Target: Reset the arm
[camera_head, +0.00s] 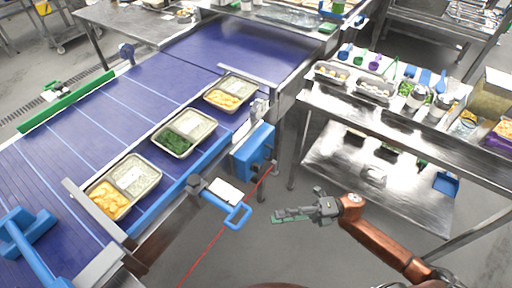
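My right gripper (282,216) hangs over the grey floor between the conveyor and the metal table, at the end of my orange-brown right arm (383,244). Its fingers point left and look close together, but I cannot tell whether they are open or shut. I see no object in it. I cannot make out my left gripper. Three divided trays stand on the blue conveyor (88,120). The near tray (125,187) and far tray (231,93) hold yellow-orange food and rice-like food. The middle tray (185,132) holds green food and rice-like food.
A metal table (365,107) at right carries several food containers and blue, green and purple utensils. A blue box (253,152) and a blue handle (238,216) stick out from the conveyor's near side. Open floor (310,255) lies around my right gripper.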

